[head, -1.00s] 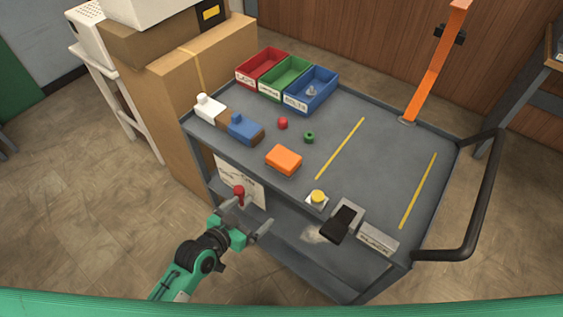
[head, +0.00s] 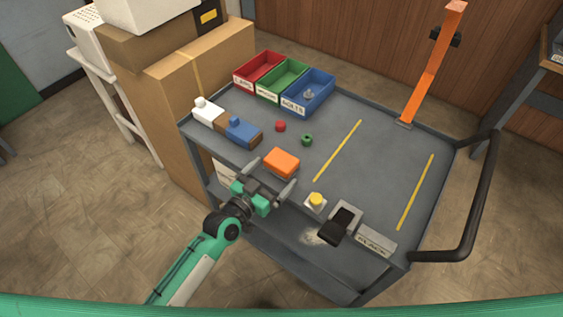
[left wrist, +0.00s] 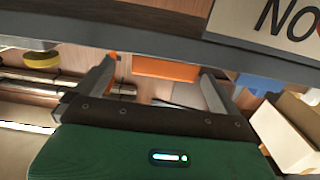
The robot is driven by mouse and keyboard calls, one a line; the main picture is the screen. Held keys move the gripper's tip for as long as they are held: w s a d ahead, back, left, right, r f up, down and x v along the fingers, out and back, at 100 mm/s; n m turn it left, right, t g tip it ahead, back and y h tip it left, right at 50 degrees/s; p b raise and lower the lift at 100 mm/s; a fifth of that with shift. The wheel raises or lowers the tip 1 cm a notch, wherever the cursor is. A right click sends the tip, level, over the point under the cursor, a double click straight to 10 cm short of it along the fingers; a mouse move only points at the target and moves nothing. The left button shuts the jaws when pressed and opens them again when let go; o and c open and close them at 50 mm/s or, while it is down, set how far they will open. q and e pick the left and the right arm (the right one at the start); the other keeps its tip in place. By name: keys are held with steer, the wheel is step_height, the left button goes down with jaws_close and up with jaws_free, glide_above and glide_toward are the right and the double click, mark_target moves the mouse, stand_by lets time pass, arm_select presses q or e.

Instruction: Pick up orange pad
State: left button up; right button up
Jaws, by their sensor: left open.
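The orange pad (head: 282,162) is a small block lying on the grey cart top near its front edge. It also shows in the left wrist view (left wrist: 165,69), partly cut off by the cart edge, between my fingers in the picture. My left gripper (head: 270,176) is open and empty, just in front of the cart's front edge, with its fingers pointing toward the pad. It does not touch the pad. In the left wrist view its two fingers (left wrist: 158,80) are spread apart. My right gripper is not in view.
On the cart (head: 370,130) stand red, green and blue bins (head: 308,92), a blue block (head: 243,131), a red knob (head: 281,126), a green nut (head: 307,140), a yellow button (head: 316,200) and a black-handled item (head: 340,226). An orange post (head: 430,75) rises at the back right.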

mark_target(282, 161)
arm_select(q)
steer(key=x, duration=0.5)
steer(key=shift+w+a+r+p, duration=0.1)
steer(key=shift+w+a+p, duration=0.05)
steer(key=shift+w+p, duration=0.25)
steer(key=shift+w, duration=0.1)
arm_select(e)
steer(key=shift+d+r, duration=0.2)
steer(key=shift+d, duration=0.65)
